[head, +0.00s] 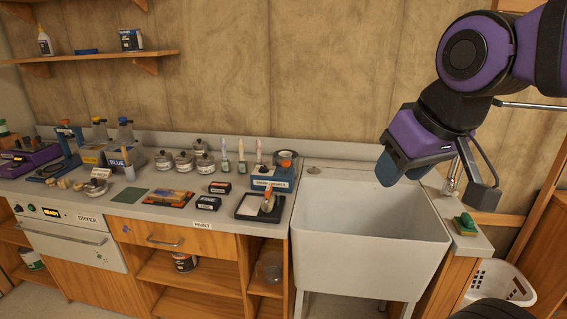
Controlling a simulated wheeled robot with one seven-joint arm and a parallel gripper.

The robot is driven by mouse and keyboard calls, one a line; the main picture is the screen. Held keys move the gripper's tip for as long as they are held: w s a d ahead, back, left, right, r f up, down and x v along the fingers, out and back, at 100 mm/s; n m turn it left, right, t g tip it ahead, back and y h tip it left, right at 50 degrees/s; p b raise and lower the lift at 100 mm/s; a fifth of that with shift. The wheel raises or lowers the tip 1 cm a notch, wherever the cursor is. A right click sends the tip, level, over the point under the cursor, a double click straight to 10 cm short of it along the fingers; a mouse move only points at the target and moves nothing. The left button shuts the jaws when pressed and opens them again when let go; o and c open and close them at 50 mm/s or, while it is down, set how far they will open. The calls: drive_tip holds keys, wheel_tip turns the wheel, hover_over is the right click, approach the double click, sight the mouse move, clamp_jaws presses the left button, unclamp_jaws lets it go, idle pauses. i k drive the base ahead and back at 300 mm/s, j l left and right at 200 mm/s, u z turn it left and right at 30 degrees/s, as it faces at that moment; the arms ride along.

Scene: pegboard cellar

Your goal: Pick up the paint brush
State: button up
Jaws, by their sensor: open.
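An object that looks like a paint brush with an orange-brown handle (268,202) rests in a black-rimmed tray (243,214) on the bench, left of the sink. Several slim upright objects, perhaps brushes or tubes, stand behind it, one of them pale with a pink top (259,152). I cannot tell for sure which is the task's brush. My gripper (438,180) is open and empty. It hangs above the right part of the sink, well to the right of the tray and apart from everything on the bench.
A deep white sink (370,255) lies between the bench's right end and a narrow ledge with a green sponge (466,223). Jars (184,162), dark small boxes (220,187) and a blue box (273,180) crowd the bench around the tray. A shelf (100,56) hangs upper left.

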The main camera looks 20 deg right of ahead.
sight(259, 161)
drive_tip(key=i+j+z, duration=0.15)
drive_tip(key=i+j, duration=0.15)
drive_tip(key=i+j+z, duration=0.35)
drive_tip(key=i+j, duration=0.25)
drive_tip(key=i+j+z, duration=0.15)
drive_tip(key=j, duration=0.3)
drive_tip(key=i+j+z, duration=0.15)
drive_tip(key=i+j, duration=0.2)
drive_tip(key=i+j+z, duration=0.2)
drive_tip(key=j, duration=0.35)
